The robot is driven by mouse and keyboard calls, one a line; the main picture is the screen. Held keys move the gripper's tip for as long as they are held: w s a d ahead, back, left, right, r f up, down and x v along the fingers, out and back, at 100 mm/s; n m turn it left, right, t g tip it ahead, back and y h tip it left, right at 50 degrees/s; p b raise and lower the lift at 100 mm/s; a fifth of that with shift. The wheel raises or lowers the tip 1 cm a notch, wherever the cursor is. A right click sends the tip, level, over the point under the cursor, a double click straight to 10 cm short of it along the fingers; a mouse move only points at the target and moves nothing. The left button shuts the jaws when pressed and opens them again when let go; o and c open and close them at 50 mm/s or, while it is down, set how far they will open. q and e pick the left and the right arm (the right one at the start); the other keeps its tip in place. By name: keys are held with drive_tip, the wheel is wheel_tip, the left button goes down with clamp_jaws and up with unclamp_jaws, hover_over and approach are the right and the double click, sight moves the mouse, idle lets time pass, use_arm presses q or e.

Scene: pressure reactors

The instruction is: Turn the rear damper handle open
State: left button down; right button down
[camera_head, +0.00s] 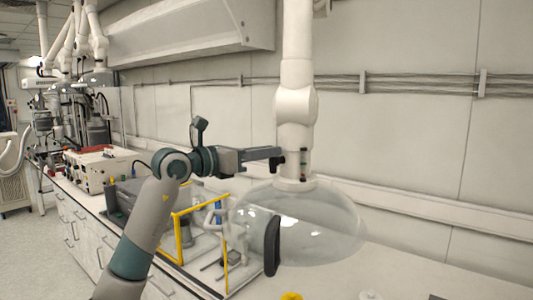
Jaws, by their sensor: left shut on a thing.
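A white extraction arm (296,75) hangs down in the middle of the head view and ends in a clear dome hood (325,225). The damper handle (303,164) is a small dark upright piece on the pipe just above the dome, with green and red marks near it. My left gripper (278,158) reaches in from the left, level with the handle, and is shut on it. The fingertips partly cover where they meet the handle. My right gripper is not in view.
A black grip (272,246) stands at the dome's rim. A yellow-framed enclosure (179,238) with glassware stands on the bench below my left arm. Equipment boxes (103,168) line the bench at left. The wall behind carries a cable rail (420,86).

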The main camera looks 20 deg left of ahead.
use_arm(q)
drive_tip(key=shift+w+a+f+n+p, duration=0.25)
drive_tip(key=shift+a+f+n+p, duration=0.15)
drive_tip(key=shift+n, duration=2.45)
drive_tip(key=shift+w+a+f+n+p, duration=0.3)
drive_tip(key=shift+f+n, duration=0.2)
drive_tip(key=shift+n, duration=2.3)
drive_tip(key=shift+w+a+f+n+p, duration=0.25)
drive_tip(key=shift+a+f+n+p, duration=0.15)
drive_tip(key=shift+n, duration=2.45)
drive_tip(key=shift+f, duration=0.1)
drive_tip(key=c, duration=1.7)
unclamp_jaws()
